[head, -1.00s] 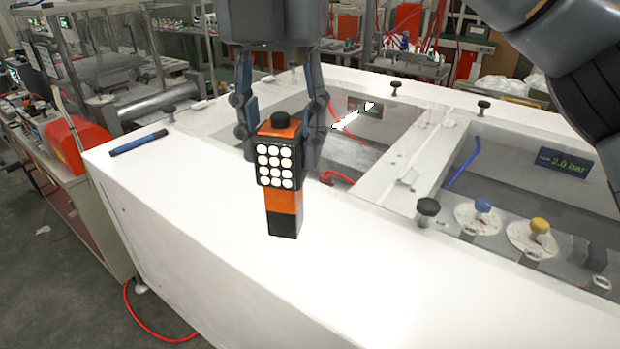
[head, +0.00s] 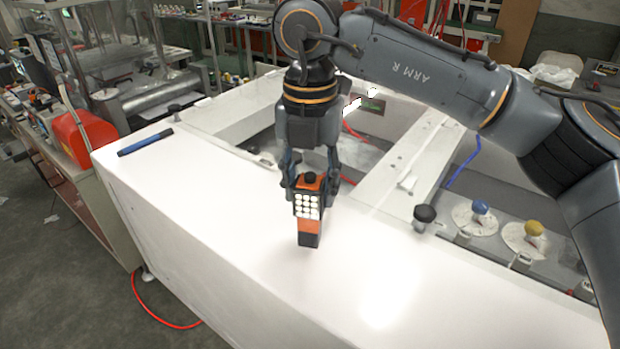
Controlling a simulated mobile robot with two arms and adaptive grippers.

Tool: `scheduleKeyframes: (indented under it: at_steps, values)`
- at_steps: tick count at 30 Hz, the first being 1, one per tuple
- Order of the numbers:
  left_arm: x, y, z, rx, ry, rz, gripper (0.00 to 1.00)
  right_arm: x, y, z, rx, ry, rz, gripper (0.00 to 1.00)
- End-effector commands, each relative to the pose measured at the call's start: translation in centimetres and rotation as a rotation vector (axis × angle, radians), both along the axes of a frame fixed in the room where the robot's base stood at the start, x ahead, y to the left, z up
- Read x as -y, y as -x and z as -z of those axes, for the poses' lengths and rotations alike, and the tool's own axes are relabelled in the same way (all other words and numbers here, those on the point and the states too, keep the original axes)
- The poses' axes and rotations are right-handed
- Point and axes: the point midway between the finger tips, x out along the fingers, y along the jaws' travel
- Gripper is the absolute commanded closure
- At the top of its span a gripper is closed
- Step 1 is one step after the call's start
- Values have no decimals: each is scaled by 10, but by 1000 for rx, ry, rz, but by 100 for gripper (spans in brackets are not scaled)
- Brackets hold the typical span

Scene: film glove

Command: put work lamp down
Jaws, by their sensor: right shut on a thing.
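The work lamp (head: 308,226) is an orange and black block with a grid of round white lights and a black knob on top. It is upright at the white bench top (head: 230,225), near the edge of the glove box opening. My right gripper (head: 310,183) comes down from above and is shut on the lamp's upper part. I cannot tell for sure whether the lamp's base touches the surface. My left gripper is not in view.
A blue bar-shaped tool (head: 145,142) lies at the bench's left corner. Black (head: 425,213), blue (head: 480,207) and yellow (head: 534,227) knobs stand at the right. The white top around the lamp's front and left is clear.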

Motion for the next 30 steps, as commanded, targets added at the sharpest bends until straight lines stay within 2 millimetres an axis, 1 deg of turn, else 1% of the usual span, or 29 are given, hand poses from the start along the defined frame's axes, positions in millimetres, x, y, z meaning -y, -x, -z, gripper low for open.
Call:
scheduleKeyframes:
  at_steps: [4, 8, 9, 11, 12, 23, 24, 26, 29, 30]
  values:
    - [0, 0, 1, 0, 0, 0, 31, 0, 0, -1, 1, -1, 1, 96]
    - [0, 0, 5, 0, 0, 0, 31, 0, 0, 4, 1, -1, 1, 96]
    - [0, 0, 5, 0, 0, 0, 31, 0, 0, 4, 1, 0, 1, 55]
    - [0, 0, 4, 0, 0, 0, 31, 0, 0, 3, 1, 0, 1, 43]
    - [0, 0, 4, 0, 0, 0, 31, 0, 0, 3, 1, 0, 1, 35]
    - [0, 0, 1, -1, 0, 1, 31, 0, 0, 0, 0, 0, 1, 35]
    - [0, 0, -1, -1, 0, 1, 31, 0, 0, -3, 1, 0, 1, 35]
    - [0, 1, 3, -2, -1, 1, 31, -1, -1, -6, 3, -1, 2, 35]
    - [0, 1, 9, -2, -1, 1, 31, -1, -1, -22, 4, -1, 4, 35]
    - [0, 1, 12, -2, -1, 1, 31, -1, -1, -31, 6, -2, 3, 35]
